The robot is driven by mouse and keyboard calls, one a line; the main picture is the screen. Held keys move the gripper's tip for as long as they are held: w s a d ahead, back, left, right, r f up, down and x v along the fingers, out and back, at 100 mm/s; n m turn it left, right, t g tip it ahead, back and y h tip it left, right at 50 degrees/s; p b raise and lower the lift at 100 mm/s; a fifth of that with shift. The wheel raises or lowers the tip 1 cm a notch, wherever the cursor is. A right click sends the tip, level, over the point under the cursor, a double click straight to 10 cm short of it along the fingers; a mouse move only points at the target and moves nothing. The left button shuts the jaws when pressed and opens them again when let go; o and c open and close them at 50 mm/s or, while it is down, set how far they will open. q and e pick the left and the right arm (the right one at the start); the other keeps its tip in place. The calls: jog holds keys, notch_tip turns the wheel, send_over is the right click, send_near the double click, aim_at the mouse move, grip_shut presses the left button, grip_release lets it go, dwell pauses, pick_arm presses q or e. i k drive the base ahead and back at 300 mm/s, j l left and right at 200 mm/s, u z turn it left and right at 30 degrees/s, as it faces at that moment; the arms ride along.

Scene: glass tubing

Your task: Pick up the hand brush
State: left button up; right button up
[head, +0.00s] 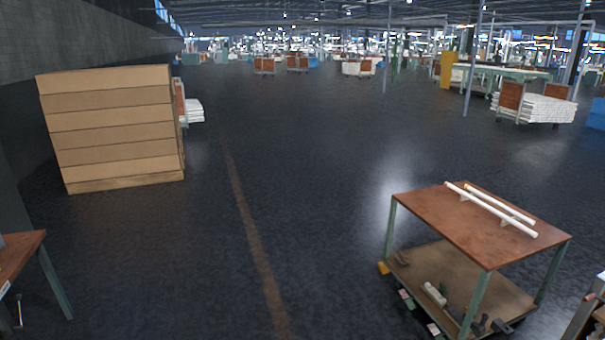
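I cannot make out a hand brush for certain. Several small things lie on the lower shelf (430,262) of a two-level cart at the lower right. Neither of my grippers is in the head view.
Two white tubes (490,208) lie on the cart's brown top (440,220). Stacked cardboard boxes (115,130) stand at the left. A table (22,250) juts in at the lower left. The dark floor (290,190) between is clear. Loaded trolleys (540,106) stand farther back.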

aim_at(401, 258)
jog(key=i+z, duration=0.1)
jog(key=i, duration=0.4)
jog(key=i+j+z, duration=0.1)
jog(key=i, duration=0.4)
jog(key=i+j+z, duration=0.1)
jog(key=i, duration=0.4)
jog(key=i+j+z, duration=0.1)
jog(key=i, duration=0.4)
